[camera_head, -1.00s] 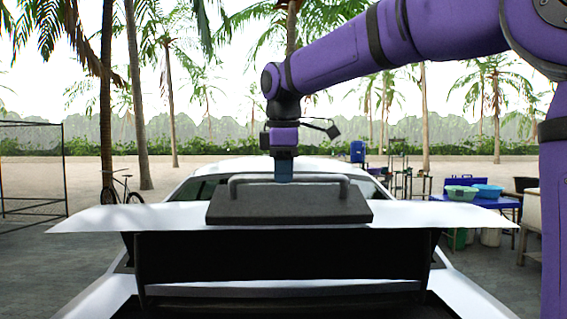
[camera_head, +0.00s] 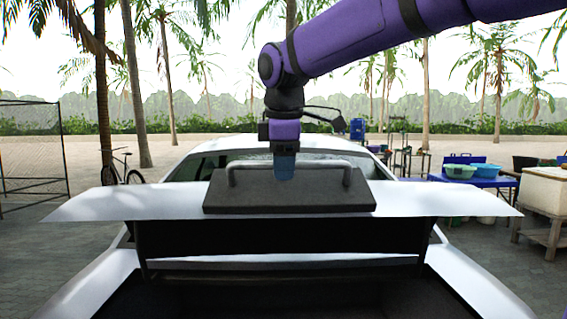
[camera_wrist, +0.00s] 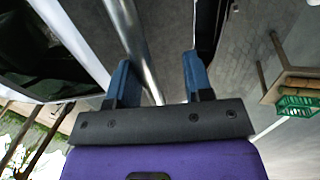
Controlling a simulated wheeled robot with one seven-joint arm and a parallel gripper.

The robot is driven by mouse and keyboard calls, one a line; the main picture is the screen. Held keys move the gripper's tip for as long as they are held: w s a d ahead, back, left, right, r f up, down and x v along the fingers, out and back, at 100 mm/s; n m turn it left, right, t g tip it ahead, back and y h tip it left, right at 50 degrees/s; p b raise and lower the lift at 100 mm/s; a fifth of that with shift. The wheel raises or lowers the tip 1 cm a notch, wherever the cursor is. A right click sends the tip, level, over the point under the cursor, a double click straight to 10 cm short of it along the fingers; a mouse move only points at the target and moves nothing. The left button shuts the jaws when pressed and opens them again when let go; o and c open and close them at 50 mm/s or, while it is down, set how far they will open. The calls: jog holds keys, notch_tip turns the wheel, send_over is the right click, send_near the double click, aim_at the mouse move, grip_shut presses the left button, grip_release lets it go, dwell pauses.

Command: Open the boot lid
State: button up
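The white boot lid (camera_head: 120,203) of the white car stands partly raised, with a dark gap (camera_head: 290,237) under its near edge. On it lies a dark grey block (camera_head: 290,196) with a grey bar handle (camera_head: 325,165). My gripper (camera_head: 285,172) comes down from above at the middle of the handle, and its blue fingers cover part of the bar. In the wrist view my gripper's two fingers (camera_wrist: 160,82) stand apart. The grey bar (camera_wrist: 135,45) runs between them, nearer the left finger. I cannot tell whether it touches a finger.
The dark boot (camera_head: 270,300) shows below the lid. At the right stand a blue table (camera_head: 500,182) with basins and a pale workbench (camera_head: 545,190). A bicycle (camera_head: 125,170) and a wire cage (camera_head: 30,155) are at the left.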

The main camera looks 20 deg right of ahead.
jog(key=d+v, duration=0.1)
jog(key=v, duration=0.9)
jog(key=shift+a+r, duration=0.35)
jog(key=shift+a, duration=0.1)
jog(key=shift+s, duration=0.15)
